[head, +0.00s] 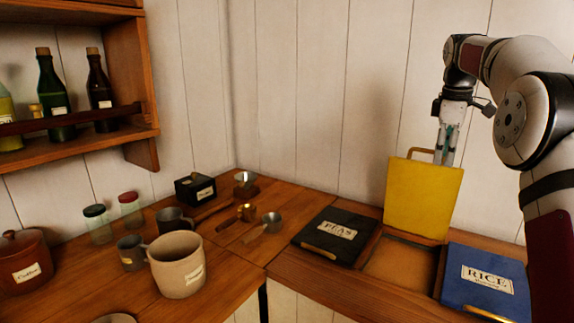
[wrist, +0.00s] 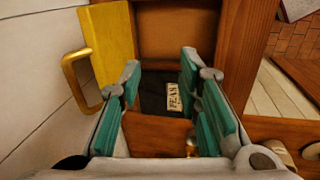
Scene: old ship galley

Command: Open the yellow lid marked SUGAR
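The yellow lid (head: 424,200) stands raised, near upright, at the back edge of its bin, with its plain inner face showing in the head view. No SUGAR marking shows. Its brass handle (head: 420,153) is at the top; in the wrist view the handle (wrist: 78,80) sticks out left of the yellow lid (wrist: 107,42). The sugar bin (head: 398,266) below is uncovered and looks brown inside. My gripper (head: 444,158) is at the lid's top edge, right of the handle. In the wrist view my gripper (wrist: 160,78) has its fingers apart with nothing between them.
The black PEAS lid (head: 336,236) lies shut left of the bin, and the blue RICE lid (head: 487,280) lies shut at right. A crock (head: 178,266), jars, cups and scoops stand on the left counter. A bottle shelf (head: 80,145) hangs at left. The plank wall is close behind.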

